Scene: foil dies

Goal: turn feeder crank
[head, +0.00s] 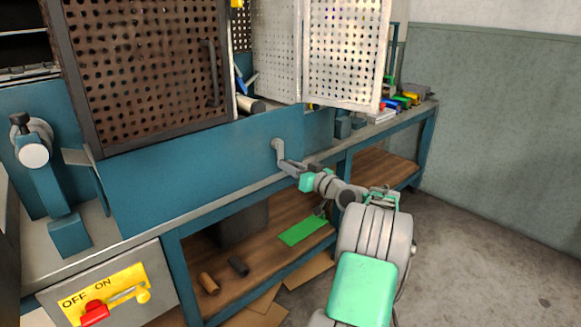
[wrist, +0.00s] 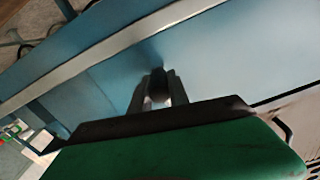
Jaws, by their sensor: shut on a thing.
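The feeder crank (head: 278,148) is a small grey arm on the blue side panel of the machine, just left of my gripper. My gripper (head: 287,167) reaches it from the lower right. In the wrist view my gripper (wrist: 158,88) has its two grey fingers closed around a dark round piece, the crank's handle (wrist: 158,85). The fingers hide part of the handle, and the rest of the crank is hard to make out in that view.
A brown perforated guard (head: 150,70) and a pale perforated guard (head: 343,50) stand above the blue panel (head: 200,160). A yellow ON/OFF switch plate (head: 120,285) is at lower left. The bench's lower shelf (head: 262,257) holds small items. The floor at right is clear.

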